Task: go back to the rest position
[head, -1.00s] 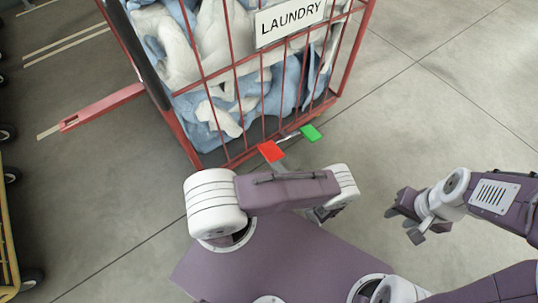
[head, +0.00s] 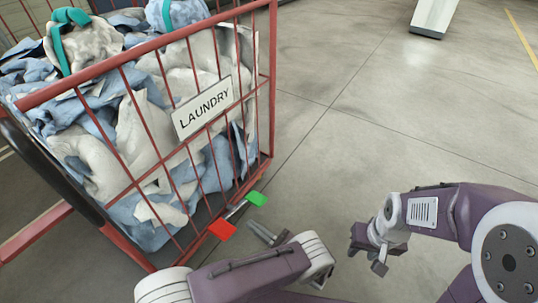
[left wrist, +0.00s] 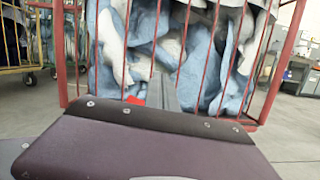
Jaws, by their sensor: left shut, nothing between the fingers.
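My left gripper (head: 266,234) is low in front of the laundry cart, just right of the red pedal (head: 222,229) and below the green pedal (head: 257,198). Its fingers are shut with nothing between them; whether they touch the cart is unclear. In the left wrist view a narrow grey finger part (left wrist: 160,91) points at the cart bars, with a bit of red beside it. My right gripper (head: 367,253) is at the lower right over bare floor, its fingers apart and empty.
A red wire cart (head: 272,100) with a LAUNDRY sign (head: 203,107) stands close ahead on the left, full of white and blue cloth. Two teal-strapped bags (head: 80,42) (head: 178,12) lie on top. The floor to the right is clear up to a white stand (head: 433,15).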

